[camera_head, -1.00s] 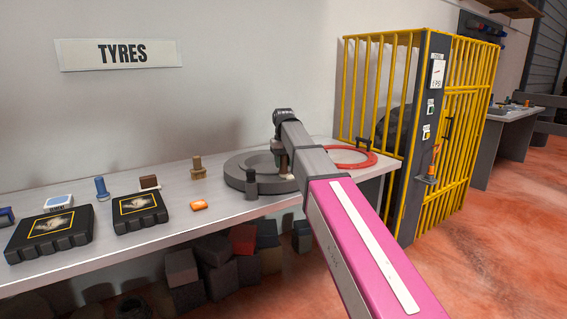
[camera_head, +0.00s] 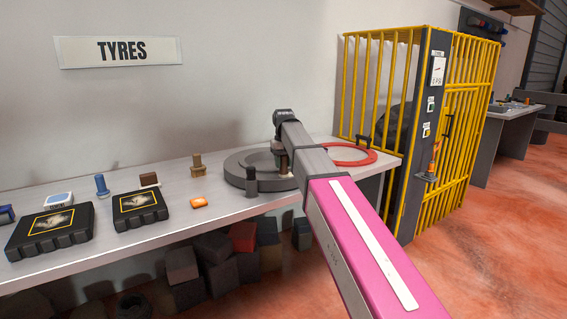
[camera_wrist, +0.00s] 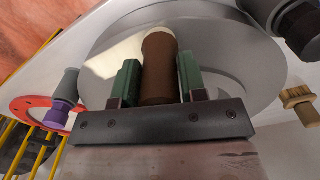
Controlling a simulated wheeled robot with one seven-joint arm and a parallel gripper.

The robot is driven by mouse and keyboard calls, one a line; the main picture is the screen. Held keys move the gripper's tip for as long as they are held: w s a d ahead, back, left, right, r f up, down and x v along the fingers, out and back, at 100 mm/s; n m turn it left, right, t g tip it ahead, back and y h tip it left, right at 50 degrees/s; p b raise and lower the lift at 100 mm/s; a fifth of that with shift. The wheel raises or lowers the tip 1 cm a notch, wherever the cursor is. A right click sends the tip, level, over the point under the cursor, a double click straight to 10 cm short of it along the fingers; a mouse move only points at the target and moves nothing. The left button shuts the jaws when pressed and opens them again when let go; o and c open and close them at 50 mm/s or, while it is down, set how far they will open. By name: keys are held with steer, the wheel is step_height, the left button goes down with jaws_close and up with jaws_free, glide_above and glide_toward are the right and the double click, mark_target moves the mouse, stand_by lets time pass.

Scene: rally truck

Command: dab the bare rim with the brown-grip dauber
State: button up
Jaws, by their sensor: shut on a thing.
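My gripper (camera_wrist: 159,64) is shut on a dauber (camera_wrist: 158,82) with a brown grip and a cream end. The dauber stands between the green fingers, with its cream end pointing away from my palm. The grey round rim (camera_wrist: 230,30) lies on the bench beyond the fingers; a pale cream patch (camera_wrist: 122,62) shows on it left of the dauber. In the head view my gripper (camera_head: 283,160) is over the rim (camera_head: 234,172), partly hidden by my arm. I cannot tell whether the dauber's end touches the rim.
A dark post (camera_head: 251,181) stands at the rim's front edge. A red ring (camera_head: 368,158) lies to the right; a purple-grip piece (camera_wrist: 64,88) is near it. A yellow cage (camera_head: 470,130) stands right.

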steer(key=shift+s+d+r, duration=0.1)
steer(key=shift+s+d, duration=0.1)
steer(key=shift+s, duration=0.15)
steer(key=shift+w, duration=0.1)
steer(key=shift+w+a, duration=0.5)
steer(key=shift+w, duration=0.2)
steer(key=shift+s, duration=0.15)
steer(key=shift+s+d+f, duration=0.2)
steer(key=shift+s+d, duration=0.3)
steer(key=shift+s, duration=0.2)
steer(key=shift+w, duration=0.15)
steer(key=shift+w+a+r, duration=0.1)
steer(key=shift+w+a, duration=0.35)
steer(key=shift+w, duration=0.2)
stand_by(0.4)
